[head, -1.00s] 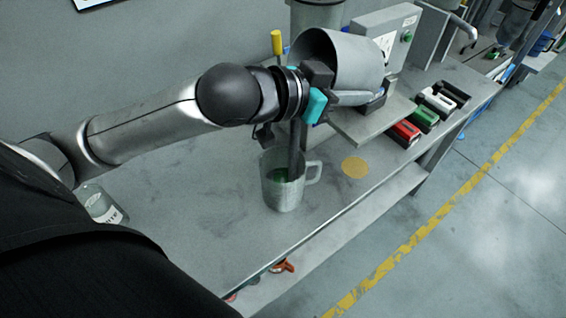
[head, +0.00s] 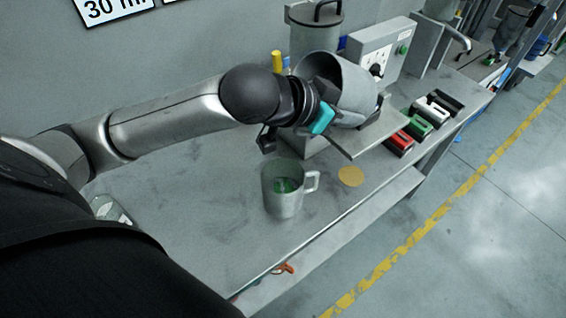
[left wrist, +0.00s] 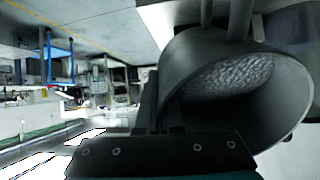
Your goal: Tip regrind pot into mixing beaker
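The regrind pot (head: 358,92) is a grey round vessel held in the air, tilted with its mouth toward the upper left. In the left wrist view the pot (left wrist: 185,62) shows grey granular material on its inner wall. My left gripper (head: 322,118) is at the pot's near side and appears shut on it; the fingertips are mostly hidden in the head view. The mixing beaker (head: 285,203), a grey mug-like vessel with a handle on its right, stands upright on the bench, below and left of the pot, with green material inside. My right gripper is in neither view.
Red (head: 399,142), green, white and black boxes line the right side. A lidded canister (head: 315,28) is at the back. An orange disc (head: 351,176) lies right of the beaker. A bottle (head: 108,208) stands left.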

